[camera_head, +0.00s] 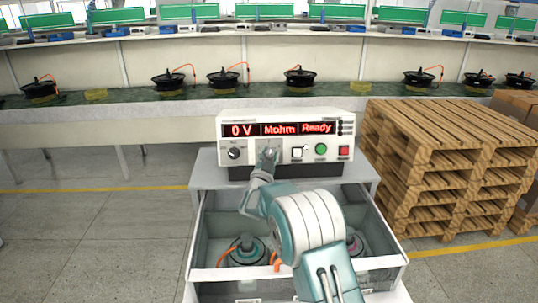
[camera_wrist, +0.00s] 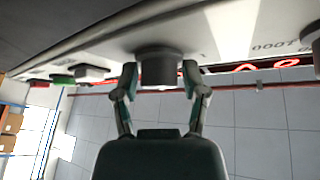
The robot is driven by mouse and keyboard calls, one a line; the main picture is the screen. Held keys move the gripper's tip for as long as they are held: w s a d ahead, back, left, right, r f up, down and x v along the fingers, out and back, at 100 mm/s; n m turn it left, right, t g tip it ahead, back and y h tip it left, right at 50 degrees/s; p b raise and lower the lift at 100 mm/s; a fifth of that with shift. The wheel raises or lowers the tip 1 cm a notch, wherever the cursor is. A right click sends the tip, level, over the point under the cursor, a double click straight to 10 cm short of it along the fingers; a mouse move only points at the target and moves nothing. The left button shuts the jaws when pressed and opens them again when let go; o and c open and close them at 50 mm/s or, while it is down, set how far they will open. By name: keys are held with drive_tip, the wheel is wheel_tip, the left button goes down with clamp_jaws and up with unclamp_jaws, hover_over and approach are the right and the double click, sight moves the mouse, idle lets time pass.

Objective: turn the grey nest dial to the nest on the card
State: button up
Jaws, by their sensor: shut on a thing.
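The grey dial (camera_wrist: 160,68) sits on the front of a white tester (camera_head: 284,117) whose red display reads "0 V", "Mohm" and "Ready". My gripper (camera_wrist: 160,78) has one finger on each side of the dial and is shut on it. In the head view my gripper (camera_head: 268,158) covers most of the dial, so its pointer setting cannot be read. No card can be made out in either view.
A black knob (camera_head: 234,153) is left of my gripper; a white switch (camera_head: 297,152), green button (camera_head: 320,149) and red button (camera_head: 344,152) are to its right. Below, an open drawer (camera_head: 200,250) holds motors. Wooden pallets (camera_head: 415,165) stand to the right.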

drive_tip(key=m+g+h, duration=0.1)
drive_tip(key=m, duration=0.2)
drive_tip(key=m+g+h, duration=0.2)
drive_tip(key=m, duration=0.1)
drive_tip(key=shift+f+m+g, duration=0.2)
drive_tip(key=shift+m+g, duration=1.1)
drive_tip(key=shift+m, duration=1)
drive_tip(key=shift+h, duration=0.3)
drive_tip(key=o, duration=1)
drive_tip(key=shift+f, duration=0.1)
